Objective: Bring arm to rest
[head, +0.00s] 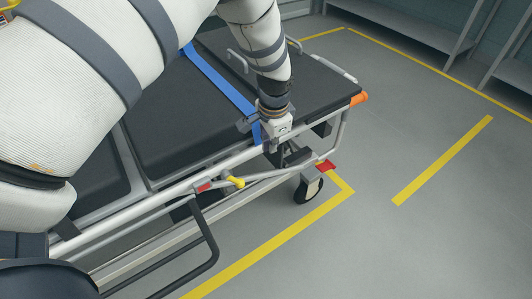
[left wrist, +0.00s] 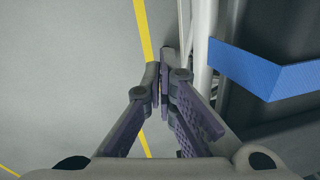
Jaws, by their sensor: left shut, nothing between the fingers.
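My left arm (head: 258,50) reaches across the picture from the left and bends down at the near side of the stretcher (head: 190,112). My left gripper (head: 293,156) hangs at the stretcher's side rail, near its right end, pointing down. In the left wrist view the fingers (left wrist: 161,78) are together with nothing between them. The stretcher's pale rail (left wrist: 201,45) runs just right of the fingertips; whether they touch it I cannot tell. My right gripper is not in view.
A blue strap (head: 220,80) lies across the black mattress and over its near edge. A wheel (head: 309,189), a red pedal (head: 326,166) and a yellow handle (head: 236,182) sit low on the frame. Grey floor (head: 430,230) with yellow lines is open at right. Shelves (head: 410,25) stand behind.

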